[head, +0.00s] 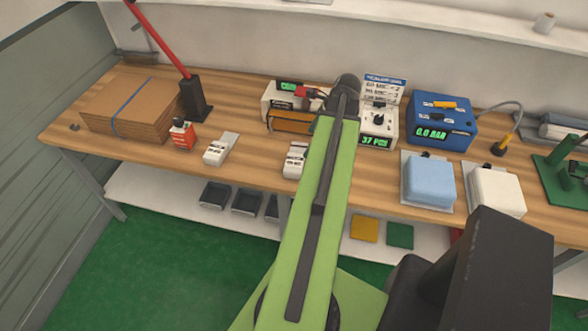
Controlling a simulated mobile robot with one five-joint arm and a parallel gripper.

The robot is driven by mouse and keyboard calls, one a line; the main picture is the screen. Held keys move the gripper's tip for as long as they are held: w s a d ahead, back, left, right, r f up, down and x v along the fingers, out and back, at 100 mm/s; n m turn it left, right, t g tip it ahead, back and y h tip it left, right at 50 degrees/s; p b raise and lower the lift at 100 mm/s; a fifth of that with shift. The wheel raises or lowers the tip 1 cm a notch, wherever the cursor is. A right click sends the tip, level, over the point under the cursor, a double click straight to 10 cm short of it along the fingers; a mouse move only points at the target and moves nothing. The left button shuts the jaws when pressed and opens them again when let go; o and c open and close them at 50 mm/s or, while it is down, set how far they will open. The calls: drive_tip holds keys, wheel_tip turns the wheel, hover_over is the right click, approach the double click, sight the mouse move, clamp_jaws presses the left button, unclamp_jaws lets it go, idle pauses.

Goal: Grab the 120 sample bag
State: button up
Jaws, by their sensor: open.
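Two small pale items with dark-marked labels lie near the bench's front edge: a left pale item (221,149) and a right pale item (294,161), partly hidden by my green arm. They may be the sample bags, but their labels are too small to read, so I cannot tell which is 120. My gripper (318,98) is at the far end of the arm, over the back of the bench near the instruments. It is small and partly hidden, open, and apart from both pale items.
A blue cushion (429,182) and a white cushion (496,190) sit right.

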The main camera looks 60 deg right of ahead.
drive_tip(key=b, duration=0.8)
approach(295, 162)
drive_tip(key=x, duration=0.5)
drive_tip(key=shift+s+a+f, duration=0.1)
drive_tip(key=shift+s+f, duration=0.05)
drive_tip(key=shift+f, duration=0.1)
drive_tip(key=b+x, duration=0.4)
drive_tip(key=x, duration=0.1)
drive_tip(key=shift+w+f+b, duration=0.1)
drive_tip(key=shift+w+b, duration=0.1)
drive_tip(key=shift+b, duration=0.1)
drive_tip(key=shift+r, duration=0.2)
